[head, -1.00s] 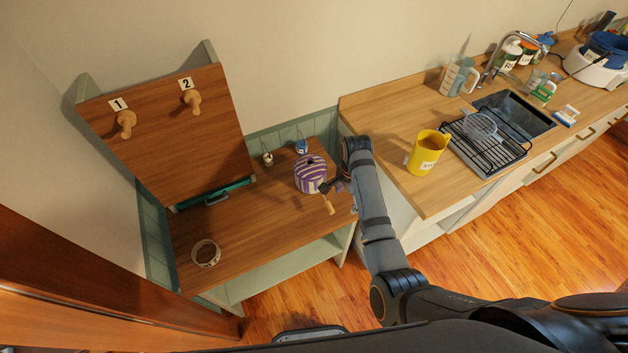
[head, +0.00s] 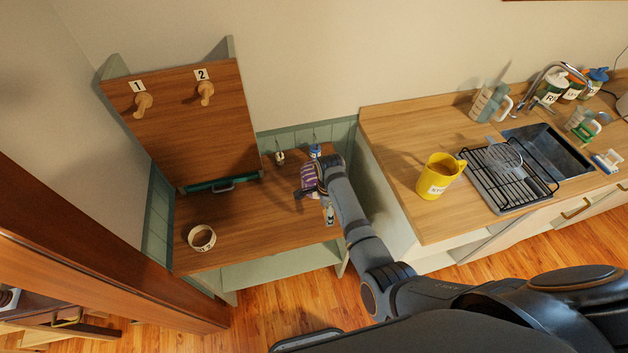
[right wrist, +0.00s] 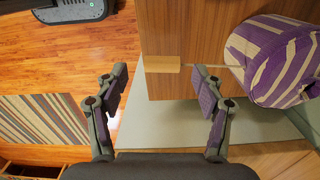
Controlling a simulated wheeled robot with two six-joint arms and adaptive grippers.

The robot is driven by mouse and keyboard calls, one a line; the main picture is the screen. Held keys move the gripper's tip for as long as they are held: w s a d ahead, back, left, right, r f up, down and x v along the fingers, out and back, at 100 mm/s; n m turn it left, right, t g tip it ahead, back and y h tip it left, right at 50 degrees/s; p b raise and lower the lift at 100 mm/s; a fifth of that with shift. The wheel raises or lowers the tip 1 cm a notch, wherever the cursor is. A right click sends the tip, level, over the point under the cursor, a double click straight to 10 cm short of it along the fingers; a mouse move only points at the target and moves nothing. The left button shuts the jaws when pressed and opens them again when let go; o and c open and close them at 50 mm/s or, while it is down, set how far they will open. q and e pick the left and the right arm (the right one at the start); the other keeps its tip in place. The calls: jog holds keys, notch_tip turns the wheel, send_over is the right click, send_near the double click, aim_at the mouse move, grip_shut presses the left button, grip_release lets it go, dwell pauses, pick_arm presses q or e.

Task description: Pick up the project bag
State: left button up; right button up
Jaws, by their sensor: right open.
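The project bag looks like the purple-and-cream striped bag (head: 308,175) on the wooden bench, partly hidden behind my right arm in the head view. In the right wrist view the bag (right wrist: 278,62) sits at the upper right, beyond and to the right of my jaws. A thin cord runs left from it to a flat wooden tag (right wrist: 162,64), which shows between the fingers. My right gripper (right wrist: 160,86) is open and empty, beside the bag. I cannot tell whether it touches anything. My left gripper is not in view.
The bench (head: 240,235) has a panel with pegs 1 and 2 (head: 170,120) behind it and a white ring-shaped bowl (head: 202,237) at left. A kitchen counter (head: 400,140) with a yellow jug (head: 437,178) stands to the right. The bench's middle is clear.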

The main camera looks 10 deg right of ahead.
jog(key=shift+d+f, duration=0.25)
jog(key=shift+s+d+f, duration=0.2)
jog(key=shift+s+f, duration=0.1)
jog(key=shift+f, duration=0.35)
jog(key=f+b, duration=0.4)
jog(key=shift+a+f, duration=0.1)
jog(key=shift+a, duration=0.2)
jog(key=shift+d, duration=0.1)
jog(key=c, duration=1.2)
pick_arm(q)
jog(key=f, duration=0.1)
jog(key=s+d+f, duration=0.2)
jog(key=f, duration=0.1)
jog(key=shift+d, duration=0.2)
pick_arm(e)
jog(key=shift+r, duration=0.2)
jog(key=shift+c, duration=0.6)
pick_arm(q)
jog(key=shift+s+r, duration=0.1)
pick_arm(e)
jog(key=shift+r, duration=0.1)
